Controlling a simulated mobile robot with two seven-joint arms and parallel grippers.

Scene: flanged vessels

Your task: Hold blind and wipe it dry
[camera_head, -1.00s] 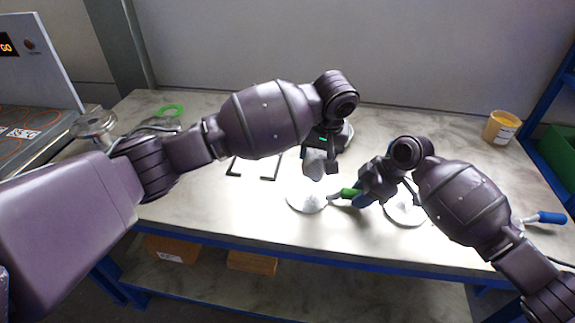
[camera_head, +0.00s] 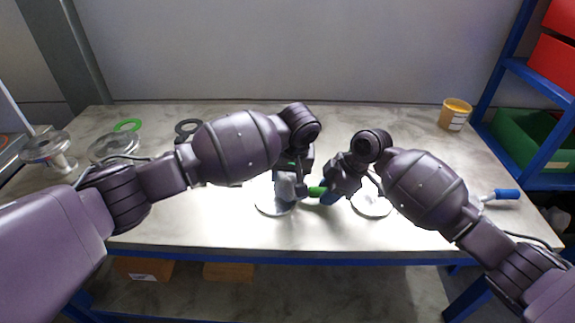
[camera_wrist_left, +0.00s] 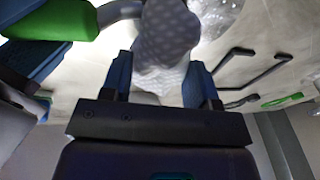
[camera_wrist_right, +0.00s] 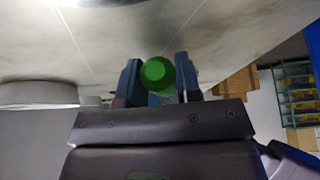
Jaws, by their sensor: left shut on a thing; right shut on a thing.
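My left gripper (camera_head: 290,184) is shut on a pale grey dotted cloth (camera_wrist_left: 165,38), which bulges beyond its blue fingers. My right gripper (camera_head: 334,192) is shut on a green handle (camera_head: 317,191), seen end-on in the right wrist view (camera_wrist_right: 157,73). In the left wrist view a pale grey part runs from the green handle (camera_wrist_left: 50,18) to behind the cloth; I cannot tell whether it is the blind or whether the cloth touches it. A bright round disc (camera_head: 268,203) lies under the left gripper, and another (camera_head: 371,205) under the right.
Flanged pieces (camera_head: 48,150) stand at the back left, near a green ring (camera_head: 127,125) and a dark ring (camera_head: 188,128). A yellow tub (camera_head: 454,114) is at the back right. A blue-handled tool (camera_head: 502,194) lies right. The table's front strip is clear.

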